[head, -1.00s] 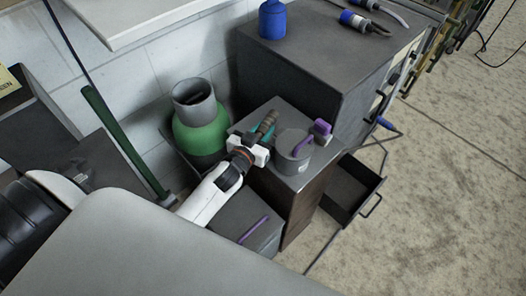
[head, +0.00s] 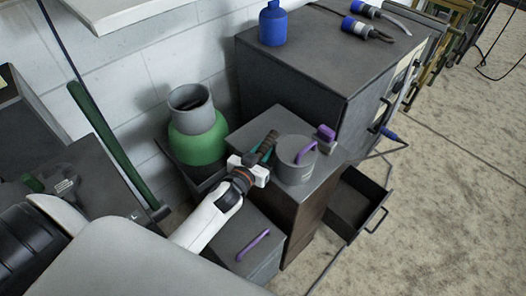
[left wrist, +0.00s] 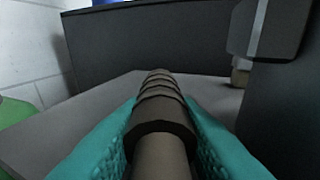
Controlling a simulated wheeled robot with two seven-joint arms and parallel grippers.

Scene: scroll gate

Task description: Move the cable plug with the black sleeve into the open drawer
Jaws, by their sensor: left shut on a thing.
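The cable plug with the black ribbed sleeve (head: 268,143) is in my left gripper (head: 263,155), over the small grey cabinet beside the grey pot. In the left wrist view the sleeve (left wrist: 160,110) lies between the teal fingertips of my left gripper (left wrist: 160,135), pointing away from the camera. I cannot tell whether the plug touches the cabinet top. The open drawer (head: 373,185) sticks out low at the right, beyond the small cabinet, and looks empty. My right gripper is not in view.
A grey pot with a purple handle (head: 296,165) stands just right of my gripper. A green gas bottle (head: 197,145) is to the left. A tall dark cabinet (head: 300,75) rises behind, with a blue bottle (head: 272,25) and blue-and-white plugs (head: 360,27) on top.

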